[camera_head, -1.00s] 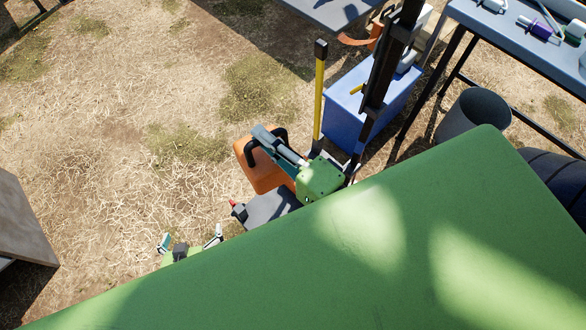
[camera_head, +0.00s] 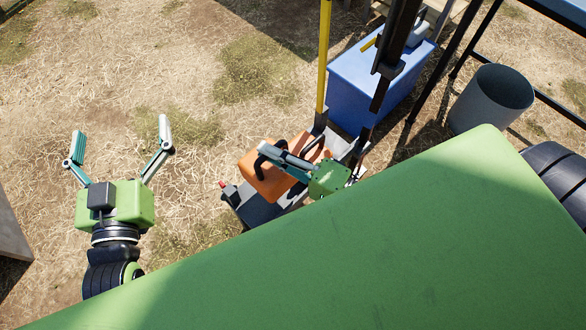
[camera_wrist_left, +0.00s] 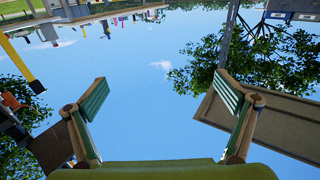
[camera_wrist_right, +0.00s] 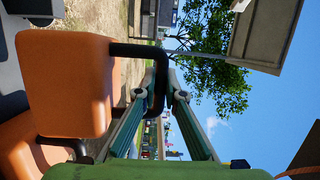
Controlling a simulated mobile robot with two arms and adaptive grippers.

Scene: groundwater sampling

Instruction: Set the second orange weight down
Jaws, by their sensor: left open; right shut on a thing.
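My right gripper (camera_head: 276,152) is shut on the black handle of an orange weight (camera_head: 266,182). This weight is at the grey base (camera_head: 262,212) of the dark upright mast; I cannot tell whether it touches the base. Another orange weight (camera_head: 312,150) with a black handle sits just beyond, partly hidden by my gripper. In the right wrist view the held weight (camera_wrist_right: 68,85) hangs left of the fingers, with the other orange weight (camera_wrist_right: 22,150) close beside it. My left gripper (camera_head: 121,145) is open and empty over the grass; its fingers also show in the left wrist view (camera_wrist_left: 165,110).
A yellow pole (camera_head: 323,60) and a dark mast (camera_head: 395,50) rise beside the base. A blue box (camera_head: 365,85) and a grey bin (camera_head: 491,103) stand behind to the right. Dry grass at the left is clear.

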